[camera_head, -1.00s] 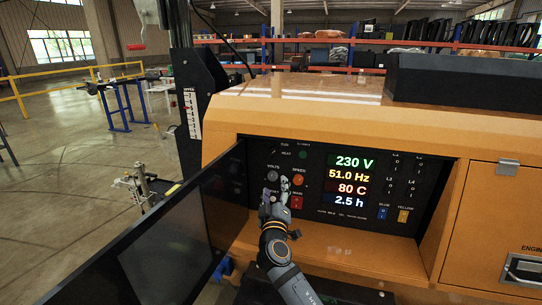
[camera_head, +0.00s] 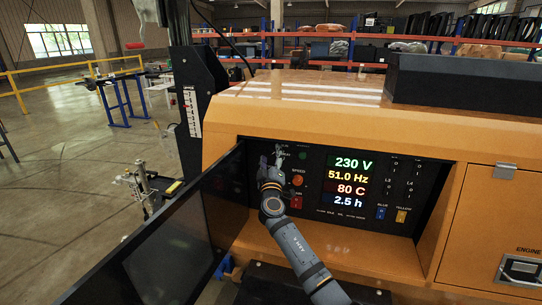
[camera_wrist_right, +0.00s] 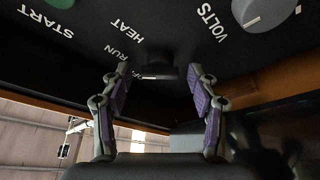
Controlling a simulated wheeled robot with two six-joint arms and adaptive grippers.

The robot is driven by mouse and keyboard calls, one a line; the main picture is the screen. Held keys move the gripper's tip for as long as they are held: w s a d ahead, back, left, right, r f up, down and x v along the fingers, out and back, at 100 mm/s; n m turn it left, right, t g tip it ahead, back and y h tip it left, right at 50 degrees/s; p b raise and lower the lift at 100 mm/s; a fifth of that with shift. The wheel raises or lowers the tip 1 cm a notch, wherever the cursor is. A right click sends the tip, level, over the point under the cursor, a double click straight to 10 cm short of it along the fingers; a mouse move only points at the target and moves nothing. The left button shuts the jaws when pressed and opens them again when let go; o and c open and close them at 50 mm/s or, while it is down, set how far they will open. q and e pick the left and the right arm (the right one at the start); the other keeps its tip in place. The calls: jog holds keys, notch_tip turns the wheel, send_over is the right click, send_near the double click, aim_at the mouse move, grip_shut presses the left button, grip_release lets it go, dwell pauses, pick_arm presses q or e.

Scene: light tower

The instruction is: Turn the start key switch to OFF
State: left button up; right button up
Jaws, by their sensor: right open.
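The start key switch (camera_wrist_right: 168,73) shows in the right wrist view as a small dark part on the black panel, beside the labels START, HEAT, RUN and a partly hidden OFF. My right gripper (camera_head: 271,160) is at the upper left of the control panel. In the right wrist view its two purple-padded fingers (camera_wrist_right: 160,90) are open and empty, one on each side of the switch, and I cannot tell whether they touch it. My left gripper is out of view.
A grey VOLTS knob (camera_wrist_right: 262,10) and a green button (camera_head: 303,155) are close by. A lit display (camera_head: 349,182) is to the right. The open black door (camera_head: 165,245) stands left of the panel recess.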

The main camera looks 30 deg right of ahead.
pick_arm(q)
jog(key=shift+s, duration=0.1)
pick_arm(e)
jog(key=c, duration=1.2)
jog(key=shift+r+n+p, duration=0.15)
jog(key=shift+n+p, duration=0.25)
jog(key=shift+p, duration=0.1)
jog(key=n+y+p, duration=0.1)
jog(key=n+p, duration=0.3)
jog(key=p, duration=0.1)
jog(key=n+g+y+p, duration=0.1)
jog(key=n+y+p, duration=0.1)
jog(key=p, duration=0.4)
jog(key=shift+r+n, duration=0.2)
jog(key=shift+n, duration=0.7)
pick_arm(q)
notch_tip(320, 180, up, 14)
jog(key=p, duration=0.2)
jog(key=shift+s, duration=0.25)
pick_arm(e)
jog(key=shift+f+n+g, duration=0.2)
jog(key=shift+n+g, duration=0.2)
jog(key=shift+n, duration=0.2)
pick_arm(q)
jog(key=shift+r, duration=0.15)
pick_arm(e)
jog(key=shift+f, duration=0.1)
